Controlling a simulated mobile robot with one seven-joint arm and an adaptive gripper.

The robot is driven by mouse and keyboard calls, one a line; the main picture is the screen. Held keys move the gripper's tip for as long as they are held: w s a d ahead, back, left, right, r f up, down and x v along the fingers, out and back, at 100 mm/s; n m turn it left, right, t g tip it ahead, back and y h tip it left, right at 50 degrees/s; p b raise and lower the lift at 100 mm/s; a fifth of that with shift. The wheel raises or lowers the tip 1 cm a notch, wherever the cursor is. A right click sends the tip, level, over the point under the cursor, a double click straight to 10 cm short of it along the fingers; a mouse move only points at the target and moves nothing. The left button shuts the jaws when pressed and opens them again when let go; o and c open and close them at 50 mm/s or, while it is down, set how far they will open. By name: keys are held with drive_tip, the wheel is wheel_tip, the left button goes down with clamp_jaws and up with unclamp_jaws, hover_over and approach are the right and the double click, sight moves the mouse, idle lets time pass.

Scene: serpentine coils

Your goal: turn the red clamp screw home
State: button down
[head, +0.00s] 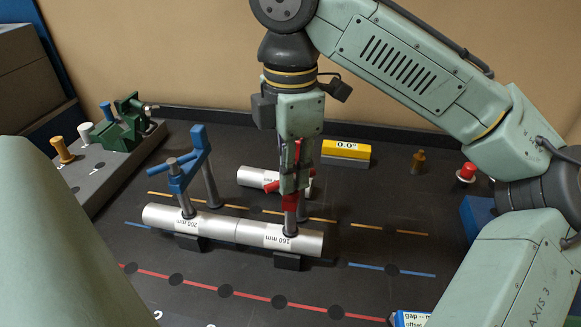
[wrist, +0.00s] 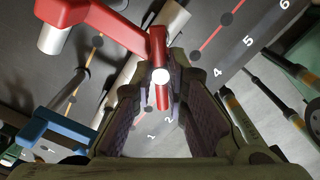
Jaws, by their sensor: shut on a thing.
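The red clamp (head: 291,199) stands over the right end of the silver bar marked 160 mm (head: 280,240). In the wrist view its red arm (wrist: 100,18) comes in from the upper left to the red clamp screw (wrist: 162,92), which has a pale round end. My gripper (head: 297,188) points straight down from above. In the wrist view its two dark pads (wrist: 160,112) stand on either side of the screw's red handle, and it is shut on that. My fingers hide much of the clamp and screw in the head view.
A blue clamp (head: 188,170) stands on the left bar marked 200 mm (head: 185,219), end to end with the other. Another silver bar (head: 258,178) lies behind. A yellow-topped block (head: 346,151), a red button (head: 466,172) and a green vise (head: 125,125) stand farther out.

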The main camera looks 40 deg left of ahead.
idle(0.4)
drive_tip(key=c, duration=1.5)
unclamp_jaws()
drive_tip(key=shift+o, duration=0.2)
wheel_tip(320, 180, up, 8)
drive_tip(key=shift+f, duration=0.2)
drive_tip(key=shift+c, duration=0.3)
